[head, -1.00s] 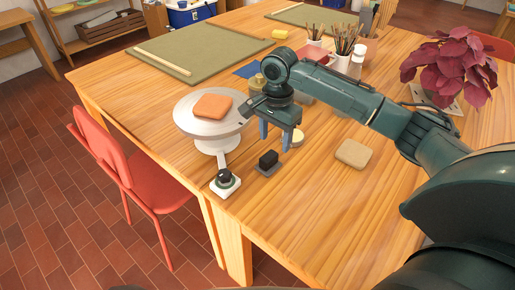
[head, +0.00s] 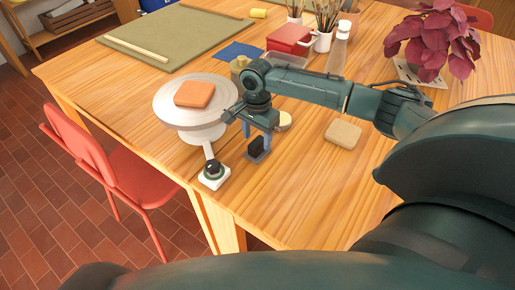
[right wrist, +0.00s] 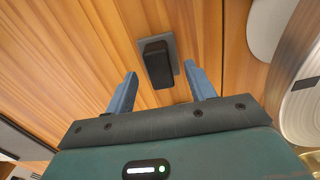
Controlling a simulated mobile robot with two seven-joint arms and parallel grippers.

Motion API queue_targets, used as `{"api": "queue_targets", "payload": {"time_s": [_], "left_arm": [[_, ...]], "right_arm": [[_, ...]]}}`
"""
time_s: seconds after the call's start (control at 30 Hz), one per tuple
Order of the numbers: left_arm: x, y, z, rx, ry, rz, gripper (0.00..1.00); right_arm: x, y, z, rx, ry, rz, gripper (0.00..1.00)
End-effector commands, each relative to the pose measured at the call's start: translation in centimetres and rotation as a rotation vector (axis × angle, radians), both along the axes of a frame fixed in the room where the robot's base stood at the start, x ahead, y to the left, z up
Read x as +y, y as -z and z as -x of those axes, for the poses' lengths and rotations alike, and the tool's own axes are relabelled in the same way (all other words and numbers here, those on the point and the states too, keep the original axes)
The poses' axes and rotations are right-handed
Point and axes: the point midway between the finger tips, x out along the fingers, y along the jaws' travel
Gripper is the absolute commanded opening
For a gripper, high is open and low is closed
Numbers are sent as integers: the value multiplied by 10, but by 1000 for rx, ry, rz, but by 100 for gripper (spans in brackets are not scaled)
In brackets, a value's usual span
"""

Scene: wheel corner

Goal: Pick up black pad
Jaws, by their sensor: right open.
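The black pad (head: 256,146) is a small dark block that stands on a thin grey plate (head: 258,157) near the table's front edge, right of the black-knobbed white box. In the right wrist view the black pad (right wrist: 158,64) lies ahead of and between the two fingers, on the grey plate (right wrist: 172,45). My right gripper (head: 261,133) points down at the pad in the head view, its fingers close around it. In the right wrist view my right gripper (right wrist: 163,87) is open, with nothing between its fingertips. I do not see my left gripper.
A turntable (head: 171,108) with an orange clay slab (head: 194,94) stands just left of the gripper. The white box with the black knob (head: 214,174) sits at the edge. A beige block (head: 343,134) lies to the right. The front right tabletop is clear.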

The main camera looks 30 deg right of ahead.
Motion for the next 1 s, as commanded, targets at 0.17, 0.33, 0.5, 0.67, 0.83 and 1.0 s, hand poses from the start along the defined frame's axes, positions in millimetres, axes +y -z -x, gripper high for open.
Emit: {"api": "queue_targets", "payload": {"time_s": [0.17, 0.33, 0.5, 0.67, 0.83, 1.0], "left_arm": [[1, 2, -1, -1, 2, -1, 59], [1, 2, -1, -2, 1, 0, 59], [1, 1, -1, -3, 1, 1, 59], [1, 1, -1, -3, 0, 0, 59], [1, 1, -1, -4, 0, 0, 59], [1, 1, -2, -4, -1, 1, 59]], "right_arm": [[-2, 27, 1, 3, 1, 1, 55], [-2, 34, 1, 1, 0, 1, 55], [-2, 34, 1, 1, -1, 1, 54], [-2, 33, 1, 1, -1, 1, 41], [-2, 33, 1, 1, -1, 1, 27], [-2, 33, 1, 1, -1, 1, 13]]}}
